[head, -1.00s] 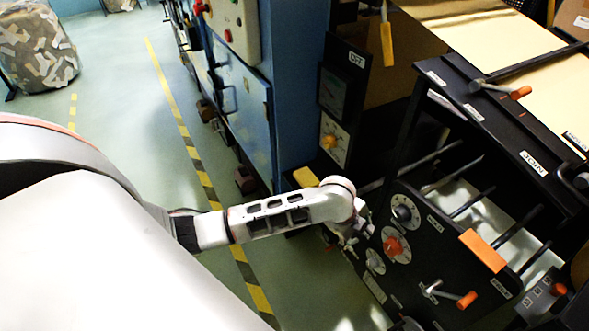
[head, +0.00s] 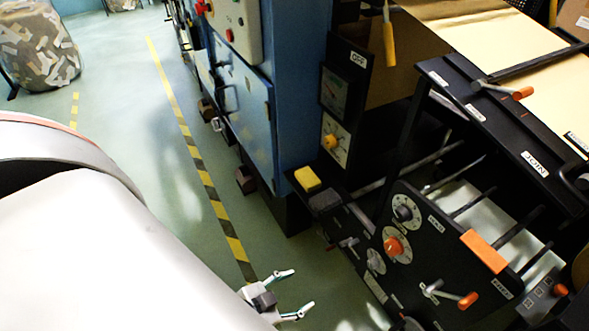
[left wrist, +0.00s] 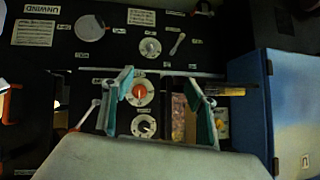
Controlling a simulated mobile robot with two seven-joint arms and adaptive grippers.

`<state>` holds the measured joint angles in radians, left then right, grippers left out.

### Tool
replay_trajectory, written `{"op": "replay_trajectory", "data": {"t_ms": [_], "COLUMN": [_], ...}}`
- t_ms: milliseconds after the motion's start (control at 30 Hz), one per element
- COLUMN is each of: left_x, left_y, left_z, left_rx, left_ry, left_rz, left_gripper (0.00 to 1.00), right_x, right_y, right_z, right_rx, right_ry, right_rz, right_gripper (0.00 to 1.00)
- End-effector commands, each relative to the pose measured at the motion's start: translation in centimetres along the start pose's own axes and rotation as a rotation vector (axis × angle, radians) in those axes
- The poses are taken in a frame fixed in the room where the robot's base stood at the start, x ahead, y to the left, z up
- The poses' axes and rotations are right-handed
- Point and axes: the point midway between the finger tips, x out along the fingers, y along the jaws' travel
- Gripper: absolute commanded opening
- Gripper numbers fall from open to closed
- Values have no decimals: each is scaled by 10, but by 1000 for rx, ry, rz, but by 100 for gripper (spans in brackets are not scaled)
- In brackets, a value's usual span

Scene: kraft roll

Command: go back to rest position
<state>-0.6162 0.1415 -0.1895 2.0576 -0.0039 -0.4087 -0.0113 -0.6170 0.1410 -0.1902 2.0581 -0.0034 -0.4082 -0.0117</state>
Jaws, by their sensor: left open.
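My left gripper (head: 302,289) is at the bottom of the head view, over the green floor, left of the black control panel. Its two fingers are spread, with nothing between them. In the left wrist view its fingers (left wrist: 160,82) stand apart in front of the black panel, with an orange-red knob seen between them. My right gripper is in neither view.
The black control panel (head: 440,250) has dials, an orange knob (head: 393,246) and an orange-tipped lever (head: 467,300). A yellow block (head: 307,179) lies on a ledge by the blue cabinet (head: 240,110). Open green floor (head: 160,120) with a striped line lies left.

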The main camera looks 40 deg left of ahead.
Motion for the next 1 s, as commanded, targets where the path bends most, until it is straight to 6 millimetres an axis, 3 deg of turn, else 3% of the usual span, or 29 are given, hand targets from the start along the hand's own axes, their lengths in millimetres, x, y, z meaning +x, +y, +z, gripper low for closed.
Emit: {"op": "replay_trajectory", "data": {"t_ms": [333,600,667,833,1000], "left_x": [-2,-20,-25,-30,-28], "left_y": [-1,-2,0,6,8], "left_z": [-4,-40,-45,-44,-36], "left_rx": [-2,-27,-38,-57,-59], "left_ry": [5,34,32,24,15], "left_rz": [-1,8,15,27,29], "left_gripper": [58,58,58,58,58], "right_x": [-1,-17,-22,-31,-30], "right_y": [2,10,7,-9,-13], "right_z": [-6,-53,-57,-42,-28], "right_rx": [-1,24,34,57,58], "right_ry": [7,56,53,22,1], "right_rz": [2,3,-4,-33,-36], "right_gripper": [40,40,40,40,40]}}
